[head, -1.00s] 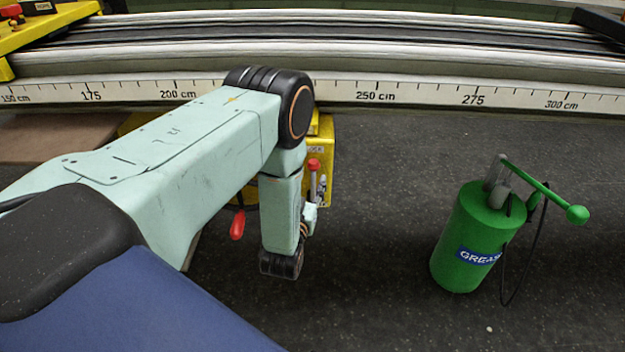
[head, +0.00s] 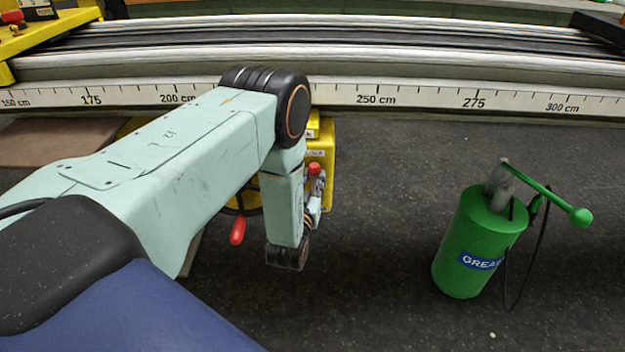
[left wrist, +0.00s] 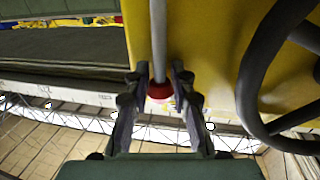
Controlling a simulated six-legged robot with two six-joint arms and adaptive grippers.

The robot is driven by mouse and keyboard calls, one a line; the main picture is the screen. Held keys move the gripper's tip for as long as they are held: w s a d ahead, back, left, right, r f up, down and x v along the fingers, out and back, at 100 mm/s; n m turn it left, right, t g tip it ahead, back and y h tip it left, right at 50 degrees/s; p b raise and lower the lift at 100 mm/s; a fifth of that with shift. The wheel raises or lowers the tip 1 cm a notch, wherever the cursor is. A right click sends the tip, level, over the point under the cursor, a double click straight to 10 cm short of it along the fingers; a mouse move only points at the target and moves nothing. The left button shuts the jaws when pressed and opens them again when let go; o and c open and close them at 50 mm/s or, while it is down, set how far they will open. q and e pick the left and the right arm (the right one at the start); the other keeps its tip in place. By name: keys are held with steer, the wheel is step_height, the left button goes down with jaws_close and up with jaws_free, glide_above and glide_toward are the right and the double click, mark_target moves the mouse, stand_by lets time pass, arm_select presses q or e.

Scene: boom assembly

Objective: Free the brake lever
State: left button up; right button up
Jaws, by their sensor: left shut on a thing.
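The brake lever is a thin grey rod (left wrist: 158,38) with a red knob (head: 315,168), standing at the yellow housing (head: 322,140) below the ruler. My left gripper (head: 317,188) is at the lever just under the knob, partly hidden by my own wrist in the head view. In the left wrist view its two fingers (left wrist: 160,76) are closed around the rod, right beside the red knob (left wrist: 160,92). The lever's lower end is hidden in the head view. My right gripper is in neither view.
A black handwheel (left wrist: 258,70) with a red handle (head: 238,230) sits close beside the lever on the housing. A green grease pump (head: 470,240) stands on the dark floor to the right. The floor between them is clear. A long rail with a centimetre scale (head: 420,98) runs behind.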

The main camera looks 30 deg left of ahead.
arm_select(q)
jaws_close()
steer(key=shift+d, duration=0.15)
steer(key=w+d+f+m+g+b, duration=0.1)
steer(key=w+d+f+m, duration=0.1)
steer(key=d+m, duration=0.2)
steer(key=w+d+f+m+g+y+b, duration=0.1)
steer(key=w+d+f+m, duration=0.2)
steer(key=m, duration=0.4)
steer(key=shift+d+f+m+g, duration=0.3)
steer(key=shift+d+f+g, duration=0.1)
steer(key=shift+d, duration=0.15)
steer(key=shift+w+d, duration=0.1)
stand_by(0.5)
steer(key=o, duration=0.8)
jaws_free()
steer(key=shift+c, duration=0.2)
